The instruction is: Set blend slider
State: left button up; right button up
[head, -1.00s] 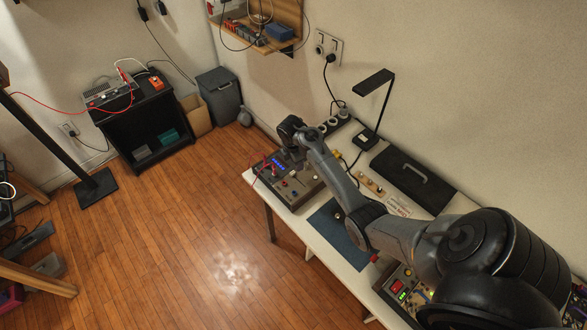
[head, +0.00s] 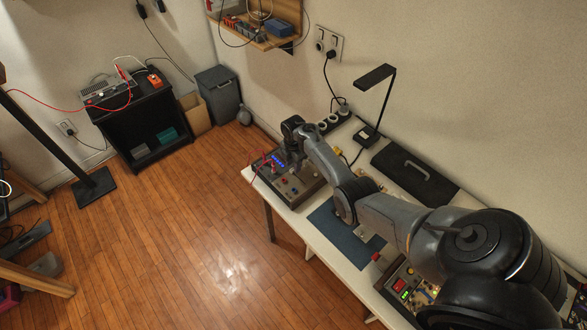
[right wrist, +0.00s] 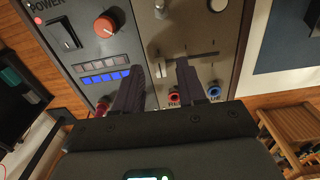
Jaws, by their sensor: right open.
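The control panel (head: 290,185) is a grey box with knobs and a row of blue lit buttons, at the far left end of the table. My right gripper (head: 291,163) is over it. In the right wrist view my right gripper (right wrist: 160,78) is open, its two dark fingers apart and reaching down over the panel face. A horizontal slider slot (right wrist: 203,55) with tick marks runs beside the right fingertip. A pale upright piece (right wrist: 161,68) shows between the fingers; I cannot tell whether it is the slider cap. The fingers partly cover the slot's surroundings. My left gripper is not in view.
Near the fingers are an orange knob (right wrist: 106,26), blue buttons (right wrist: 101,77), a red socket (right wrist: 174,97) and a blue socket (right wrist: 214,91). A desk lamp (head: 376,77), a black case (head: 415,172) and a blue mat (head: 325,222) share the table.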

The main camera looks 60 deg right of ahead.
jog(key=shift+f, duration=1)
jog(key=shift+c, duration=0.3)
grip_shut()
